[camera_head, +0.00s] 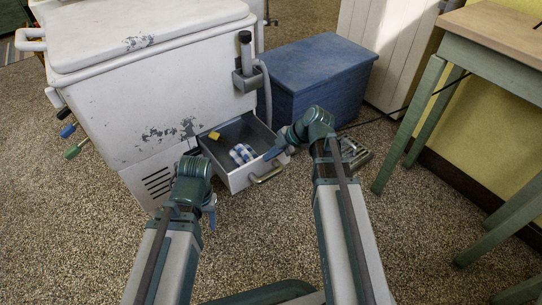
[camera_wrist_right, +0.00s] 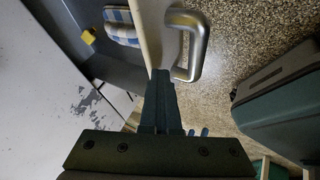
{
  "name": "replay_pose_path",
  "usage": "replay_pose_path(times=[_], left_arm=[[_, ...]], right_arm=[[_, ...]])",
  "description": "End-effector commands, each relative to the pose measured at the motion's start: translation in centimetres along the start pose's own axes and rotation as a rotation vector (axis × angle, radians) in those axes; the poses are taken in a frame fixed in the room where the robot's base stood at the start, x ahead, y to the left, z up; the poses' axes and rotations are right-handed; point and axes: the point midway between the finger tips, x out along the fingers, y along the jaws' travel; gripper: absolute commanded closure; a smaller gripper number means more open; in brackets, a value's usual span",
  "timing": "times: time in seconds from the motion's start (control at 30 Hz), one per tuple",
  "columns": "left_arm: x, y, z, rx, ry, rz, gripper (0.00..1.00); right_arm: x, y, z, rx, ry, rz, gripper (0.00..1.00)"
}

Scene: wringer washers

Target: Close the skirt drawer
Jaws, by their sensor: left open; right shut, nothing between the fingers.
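The skirt drawer (camera_head: 237,178) stands pulled out from the lower front of the white washer (camera_head: 150,100). Its metal handle (camera_head: 267,175) is on the front panel and also shows in the right wrist view (camera_wrist_right: 192,45). My right gripper (camera_head: 272,154) is shut and empty at the top of the drawer front, beside the handle. In the right wrist view its fingertips (camera_wrist_right: 161,75) overlap the front panel (camera_wrist_right: 154,35); I cannot tell whether they touch. My left gripper (camera_head: 211,216) is open and empty, low in front of the washer's vent, left of the drawer.
A blue-and-white checked item (camera_head: 242,153) and a yellow block (camera_head: 214,135) lie in the drawer. A blue chest (camera_head: 315,75) stands behind it. A grey metal object (camera_head: 355,152) lies on the floor right of my right gripper. A green-legged table (camera_head: 410,120) is at right.

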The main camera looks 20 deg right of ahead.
Motion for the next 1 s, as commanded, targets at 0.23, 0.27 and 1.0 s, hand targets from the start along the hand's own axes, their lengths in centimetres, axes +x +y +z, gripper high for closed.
replay_pose_path(times=[0.23,0.27,1.0], left_arm=[[0.0,0.0,0.0,0.0,0.0,0.0,0.46],[0.0,0.0,0.0,0.0,0.0,0.0,0.46],[0.0,0.0,0.0,0.0,0.0,0.0,0.46]], right_arm=[[2.1,4.1,0.1,-0.003,0.002,0.0,1.0],[2.4,4.8,0.1,-0.004,0.002,0.0,1.0],[8.3,15.7,0.1,-0.001,-0.001,0.002,1.0]])
